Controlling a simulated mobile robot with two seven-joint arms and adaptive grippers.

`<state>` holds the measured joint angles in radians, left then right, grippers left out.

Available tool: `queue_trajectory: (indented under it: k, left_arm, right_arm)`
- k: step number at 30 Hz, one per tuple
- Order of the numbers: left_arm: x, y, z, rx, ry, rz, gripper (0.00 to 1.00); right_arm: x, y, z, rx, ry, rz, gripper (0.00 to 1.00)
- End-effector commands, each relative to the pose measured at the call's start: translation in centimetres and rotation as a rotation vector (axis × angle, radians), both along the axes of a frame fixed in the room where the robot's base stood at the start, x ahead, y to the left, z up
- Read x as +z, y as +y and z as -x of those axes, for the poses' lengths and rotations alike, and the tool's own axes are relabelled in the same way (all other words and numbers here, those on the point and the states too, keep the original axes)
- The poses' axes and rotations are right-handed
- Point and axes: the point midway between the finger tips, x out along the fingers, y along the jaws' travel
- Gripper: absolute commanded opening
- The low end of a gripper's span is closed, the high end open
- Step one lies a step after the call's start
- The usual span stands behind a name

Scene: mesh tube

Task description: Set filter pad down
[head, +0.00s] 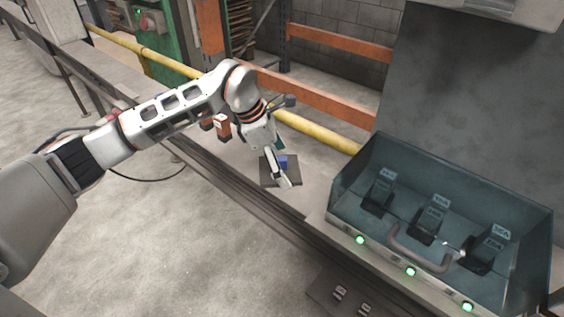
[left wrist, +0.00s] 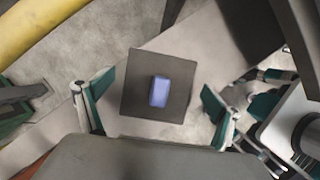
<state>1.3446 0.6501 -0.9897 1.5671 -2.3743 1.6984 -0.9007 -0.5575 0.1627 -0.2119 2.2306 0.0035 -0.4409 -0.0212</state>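The filter pad, a small blue block (head: 283,161), lies on a dark square mat (head: 293,179) on the long bench. In the left wrist view the blue block (left wrist: 160,91) is near the middle of the mat (left wrist: 133,75). My left gripper (head: 275,168) points down over the mat and partly hides the block in the head view. Its teal-padded fingers (left wrist: 158,103) are wide apart on either side of the block, touching neither side. White and teal parts at the right edge of the left wrist view look like my right gripper (left wrist: 264,91); its opening is unclear.
A yellow rail (head: 310,133) and orange rack beams (head: 320,98) run behind the bench.

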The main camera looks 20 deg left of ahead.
Motion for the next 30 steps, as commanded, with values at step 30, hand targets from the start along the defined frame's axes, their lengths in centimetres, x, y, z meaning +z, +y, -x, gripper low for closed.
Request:
queue_trajectory:
  k: [30]
  left_arm:
    - [11.2, 4.0, 1.9, 0.000, -0.004, 0.000, 0.93]
  right_arm:
    - [0.3, -1.0, 0.4, -0.018, 0.010, 0.018, 0.39]
